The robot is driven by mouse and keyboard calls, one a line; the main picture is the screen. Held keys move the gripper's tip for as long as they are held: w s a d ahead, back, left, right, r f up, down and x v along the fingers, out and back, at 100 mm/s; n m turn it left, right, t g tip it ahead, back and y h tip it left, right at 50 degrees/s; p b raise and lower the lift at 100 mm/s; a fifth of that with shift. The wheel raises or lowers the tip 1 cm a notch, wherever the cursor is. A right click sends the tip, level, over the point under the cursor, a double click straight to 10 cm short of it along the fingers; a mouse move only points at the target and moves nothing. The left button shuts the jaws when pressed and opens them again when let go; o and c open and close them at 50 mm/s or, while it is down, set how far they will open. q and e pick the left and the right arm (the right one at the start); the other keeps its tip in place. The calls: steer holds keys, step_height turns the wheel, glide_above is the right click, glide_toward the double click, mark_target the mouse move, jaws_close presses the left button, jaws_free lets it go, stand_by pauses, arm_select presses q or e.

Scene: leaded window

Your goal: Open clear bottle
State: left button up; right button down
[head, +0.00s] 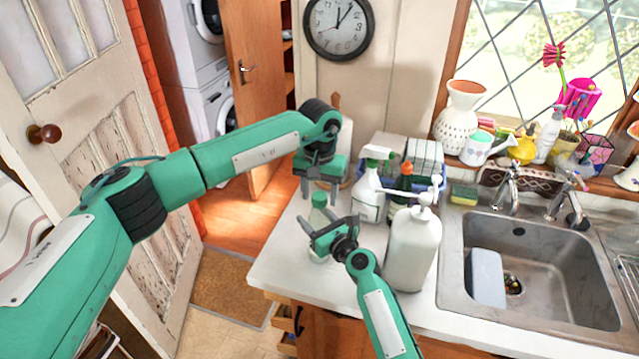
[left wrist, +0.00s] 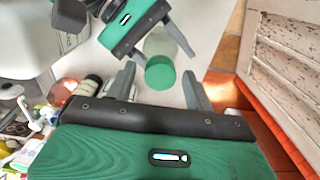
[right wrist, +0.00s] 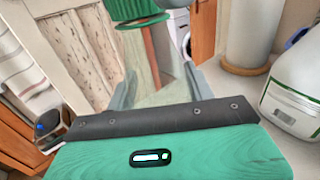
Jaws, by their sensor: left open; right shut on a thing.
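The clear bottle (head: 318,218) with a green cap (head: 319,198) stands near the left edge of the white counter. My right gripper (head: 327,236) is shut around the bottle's body. In the right wrist view the see-through bottle (right wrist: 158,75) sits between the fingers, with the green cap (right wrist: 140,21) above. My left gripper (head: 321,190) is open and points down just above the cap. In the left wrist view the cap (left wrist: 159,73) lies ahead, between the open fingertips (left wrist: 158,82), and does not appear gripped. My right gripper also shows there (left wrist: 150,35).
A large white pump bottle (head: 413,250) stands right of my right gripper. A paper-roll-like white cylinder (head: 345,150) is behind my left gripper. The sink (head: 540,245) is at right.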

arm_select(q)
steer(key=shift+c, duration=0.2)
steer(key=c, duration=1)
